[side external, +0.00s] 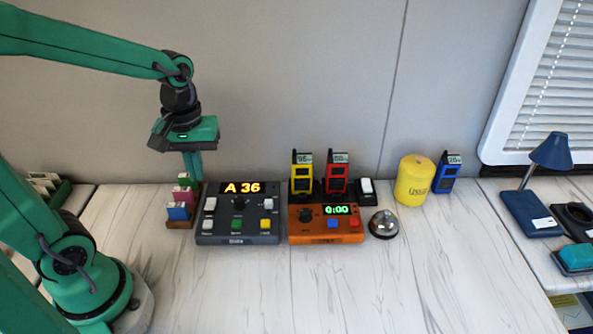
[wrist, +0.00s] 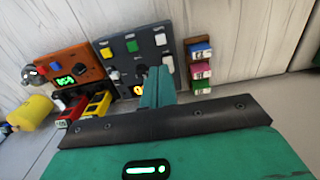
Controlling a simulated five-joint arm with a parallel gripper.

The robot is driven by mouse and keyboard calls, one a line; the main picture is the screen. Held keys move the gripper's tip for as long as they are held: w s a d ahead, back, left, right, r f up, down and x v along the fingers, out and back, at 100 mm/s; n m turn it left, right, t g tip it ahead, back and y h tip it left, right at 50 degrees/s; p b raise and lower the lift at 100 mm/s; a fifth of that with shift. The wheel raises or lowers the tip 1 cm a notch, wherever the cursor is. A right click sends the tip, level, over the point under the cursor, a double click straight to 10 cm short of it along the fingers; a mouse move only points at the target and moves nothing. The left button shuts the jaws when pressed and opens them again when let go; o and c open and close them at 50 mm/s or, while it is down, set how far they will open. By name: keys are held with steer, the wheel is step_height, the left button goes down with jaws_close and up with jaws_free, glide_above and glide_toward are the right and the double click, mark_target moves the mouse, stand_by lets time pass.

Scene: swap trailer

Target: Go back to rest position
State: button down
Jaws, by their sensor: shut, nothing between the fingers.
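My gripper (side external: 193,166) is green with dark parts and points down in the side external view. It is shut and empty, raised above the back of the table near a rack of colored blocks. In the wrist view its closed fingers (wrist: 155,88) stand in front of a dark grey console, covering part of it. The grey console (side external: 237,228) has a display reading A 36 and several buttons. I see no marker for a rest position.
An orange timer console (side external: 327,232) reads 0:00. A silver bell (side external: 383,224), a yellow canister (side external: 414,180), and yellow (side external: 302,174), red (side external: 337,174) and blue (side external: 446,173) handheld devices stand to the right. The block rack (side external: 181,222) is left. The table front (side external: 350,290) is clear.

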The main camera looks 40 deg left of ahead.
steer(key=shift+r, duration=0.1)
steer(key=s+d+r+m+t, duration=0.2)
steer(key=s+r+m+t, duration=0.2)
steer(key=r+m, duration=0.3)
steer(key=shift+m+t, duration=0.8)
steer(key=shift+m, duration=0.2)
steer(key=shift+w, duration=0.1)
steer(key=n+g, duration=0.6)
steer(key=n, duration=0.3)
glide_above(208, 223)
step_height(208, 223, down, 6)
steer(key=shift+w+a+r, duration=0.1)
steer(key=shift+r, duration=0.05)
steer(key=shift+f, duration=7.05)
